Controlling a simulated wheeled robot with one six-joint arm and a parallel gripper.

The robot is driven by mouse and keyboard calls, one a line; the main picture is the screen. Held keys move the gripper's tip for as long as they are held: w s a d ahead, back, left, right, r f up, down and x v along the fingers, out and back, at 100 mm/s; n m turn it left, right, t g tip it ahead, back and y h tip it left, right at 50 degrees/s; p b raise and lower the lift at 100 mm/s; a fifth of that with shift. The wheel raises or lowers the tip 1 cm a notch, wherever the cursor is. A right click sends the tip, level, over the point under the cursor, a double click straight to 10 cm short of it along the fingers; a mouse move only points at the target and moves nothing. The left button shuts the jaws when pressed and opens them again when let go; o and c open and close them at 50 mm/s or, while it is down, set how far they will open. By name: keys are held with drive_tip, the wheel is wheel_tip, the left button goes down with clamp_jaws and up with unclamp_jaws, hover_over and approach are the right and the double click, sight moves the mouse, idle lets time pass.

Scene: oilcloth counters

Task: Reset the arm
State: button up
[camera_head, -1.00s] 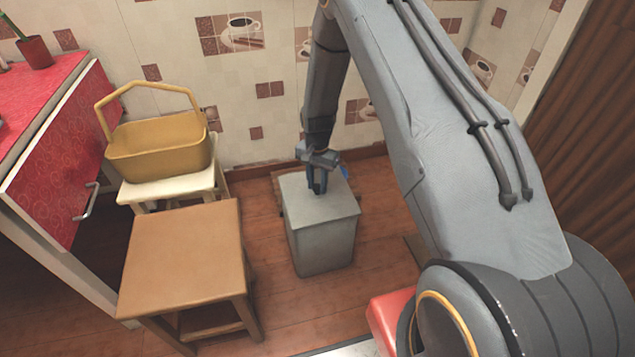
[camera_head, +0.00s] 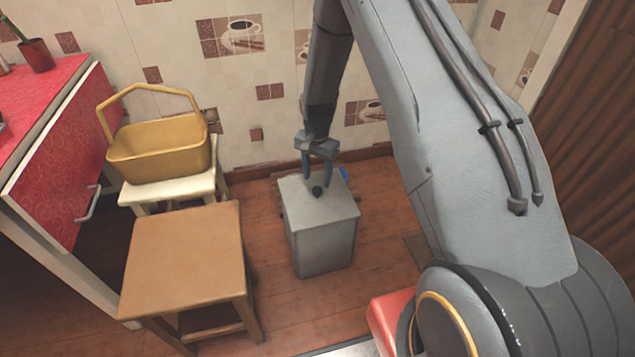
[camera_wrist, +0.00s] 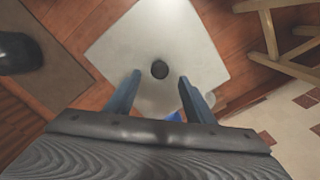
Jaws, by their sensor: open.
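My gripper (camera_head: 318,172) hangs pointing down just above a grey box (camera_head: 322,235) on the floor. Its two blue fingers are apart with nothing between them. In the wrist view my gripper (camera_wrist: 159,93) is open over the pale top of the grey box (camera_wrist: 190,45). A small dark round thing (camera_wrist: 160,69), a knob or a hole, shows on that top.
A yellow basket (camera_head: 160,155) stands on a white stool (camera_head: 170,190) by the wall. A brown stool (camera_head: 185,255) is in front of it. A red counter (camera_head: 55,165) with a potted plant (camera_head: 37,55) is at the left. Something blue (camera_head: 344,173) lies behind the box. Floor between brown stool and box is clear.

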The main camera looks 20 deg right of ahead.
drive_tip(key=shift+r, duration=1.6)
drive_tip(key=s+a+r+n, duration=0.35)
drive_tip(key=s+r, duration=0.35)
drive_tip(key=r, duration=0.4)
drive_tip(key=s+a+r+n, duration=0.3)
drive_tip(key=s+a+r, duration=0.2)
drive_tip(key=s+r, duration=0.5)
drive_tip(key=s+r+n, duration=0.3)
drive_tip(key=s+r, duration=0.2)
drive_tip(key=s, duration=0.4)
drive_tip(key=s+r+n, duration=0.2)
drive_tip(key=s+r, duration=0.3)
drive_tip(key=s, duration=0.5)
drive_tip(key=d+r+m+p, duration=0.2)
drive_tip(key=d+r+p, duration=0.6)
drive_tip(key=p, duration=1)
drive_tip(key=shift+w+d+r+m+p, duration=0.2)
drive_tip(key=shift+r+m+p, duration=0.15)
drive_tip(key=shift+r, duration=0.4)
